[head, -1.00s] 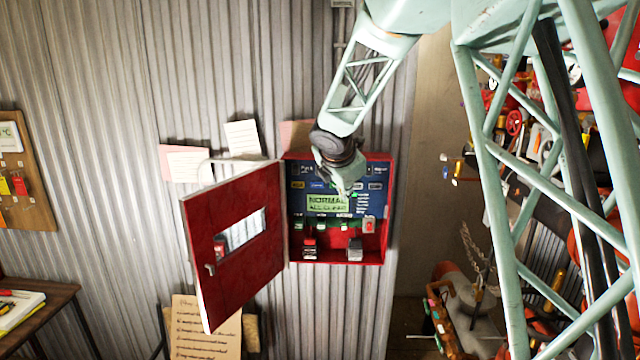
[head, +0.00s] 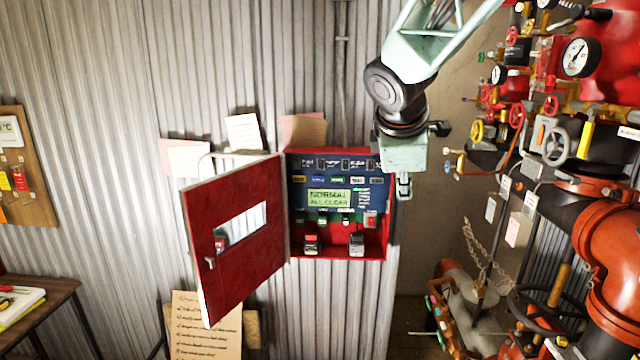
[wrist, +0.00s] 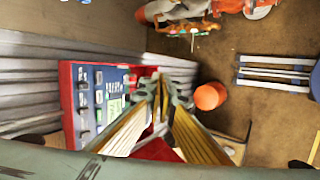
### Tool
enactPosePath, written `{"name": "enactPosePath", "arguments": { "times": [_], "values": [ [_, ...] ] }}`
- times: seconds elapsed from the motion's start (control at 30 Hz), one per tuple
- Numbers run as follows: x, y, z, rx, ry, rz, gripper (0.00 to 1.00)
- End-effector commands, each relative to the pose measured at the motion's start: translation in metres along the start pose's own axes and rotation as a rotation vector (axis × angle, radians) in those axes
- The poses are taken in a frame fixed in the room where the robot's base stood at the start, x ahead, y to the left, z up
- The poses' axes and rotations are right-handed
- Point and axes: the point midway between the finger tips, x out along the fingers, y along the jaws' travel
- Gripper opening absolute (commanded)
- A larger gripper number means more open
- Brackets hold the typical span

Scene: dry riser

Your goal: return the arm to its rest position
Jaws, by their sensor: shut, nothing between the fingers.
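My gripper (head: 403,188) hangs pointing down at the right edge of the red alarm panel (head: 337,254), in front of it in the head view. Its fingers are shut with nothing between them. In the wrist view my gripper (wrist: 162,84) shows its fingers together, with the panel (wrist: 68,100) to the left. The panel's screen (head: 328,198) reads "NORMAL ALL CLEAR". Its red door (head: 235,262) stands open to the left. My arm reaches up out of the top of the head view.
Red pipework (head: 610,235) with valves and gauges fills the right side. A wooden table (head: 45,300) stands at the lower left. A paper notice (head: 205,328) is below the door. An orange bucket-like object (wrist: 210,96) is on the floor in the wrist view.

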Motion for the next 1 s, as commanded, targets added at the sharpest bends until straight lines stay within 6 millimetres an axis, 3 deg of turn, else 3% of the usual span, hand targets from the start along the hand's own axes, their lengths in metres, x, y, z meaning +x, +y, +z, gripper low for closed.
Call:
{"name": "enactPosePath", "arguments": {
  "times": [0.5,1.0],
  "values": [
    [-0.065,-0.092,0.062,0.375,-0.019,-0.081,0.00],
    [-0.117,-0.194,0.099,0.727,-0.032,-0.169,0.00]
  ]
}}
